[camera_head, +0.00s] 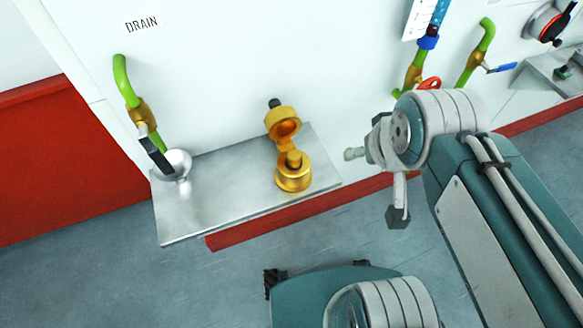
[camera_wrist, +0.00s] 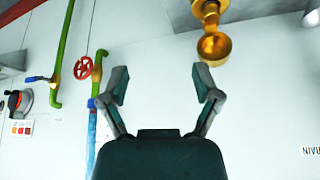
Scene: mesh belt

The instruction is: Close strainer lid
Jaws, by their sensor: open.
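The brass strainer (camera_head: 293,175) stands upright on a metal shelf left of my arm in the head view. Its round lid (camera_head: 282,122) is swung up and open on the wall side, its hollow underside showing. In the wrist view, which looks upside down, the lid (camera_wrist: 214,48) is beyond the right fingertip, and the strainer body (camera_wrist: 208,10) is cut off by the top edge. My gripper (camera_wrist: 162,85) is open, with nothing between its fingers. In the head view it is right of the strainer and apart from it.
The metal shelf (camera_head: 220,212) also bears a silver ball-shaped fitting (camera_head: 174,165) below the green drain pipe (camera_head: 124,82). A red handle (camera_head: 429,83), more green pipes and a blue lever (camera_head: 502,68) are on the white wall at right. A red rail (camera_head: 290,215) runs below the shelf.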

